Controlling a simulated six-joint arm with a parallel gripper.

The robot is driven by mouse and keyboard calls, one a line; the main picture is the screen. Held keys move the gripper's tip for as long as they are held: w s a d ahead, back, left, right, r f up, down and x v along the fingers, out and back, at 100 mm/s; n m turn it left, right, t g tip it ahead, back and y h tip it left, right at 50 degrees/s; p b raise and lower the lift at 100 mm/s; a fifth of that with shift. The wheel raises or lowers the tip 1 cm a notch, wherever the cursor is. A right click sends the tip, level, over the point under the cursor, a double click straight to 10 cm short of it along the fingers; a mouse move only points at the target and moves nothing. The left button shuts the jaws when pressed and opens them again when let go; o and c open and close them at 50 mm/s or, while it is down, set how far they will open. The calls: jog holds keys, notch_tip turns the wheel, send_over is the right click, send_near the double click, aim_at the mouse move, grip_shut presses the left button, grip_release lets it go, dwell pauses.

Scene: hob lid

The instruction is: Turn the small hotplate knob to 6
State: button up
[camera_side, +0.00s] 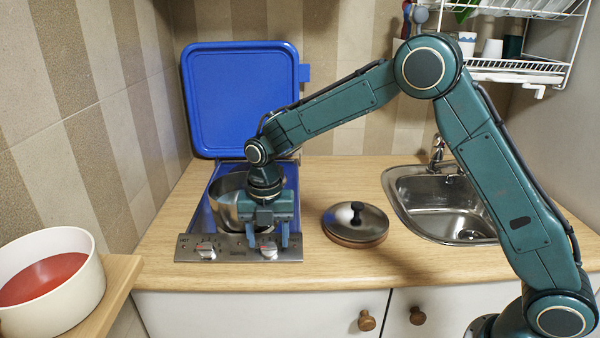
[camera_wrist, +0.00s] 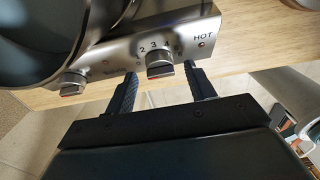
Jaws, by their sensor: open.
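The steel hob panel (camera_side: 225,254) carries two knobs along its front. The right knob (camera_side: 268,251) shows close up in the wrist view (camera_wrist: 159,66), with digits such as 2, 3 and 4 above it and a red mark at its lower left edge. The left knob (camera_side: 205,250) also shows in the wrist view (camera_wrist: 71,83). My gripper (camera_side: 267,240) is open, pointing down at the right knob. In the wrist view its fingers (camera_wrist: 161,74) stand on either side of that knob with gaps. I cannot tell which knob is the small hotplate's.
A steel pot (camera_side: 229,203) stands on the hob right behind the panel. The blue hob lid (camera_side: 240,100) is raised against the wall. A pan lid (camera_side: 356,224) lies on the counter (camera_side: 330,262) between hob and sink (camera_side: 440,200). A "HOT" lamp (camera_wrist: 200,44) is right of the knob.

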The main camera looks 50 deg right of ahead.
jog(key=shift+f, duration=0.6)
jog(key=shift+c, duration=0.4)
jog(key=c, duration=0.9)
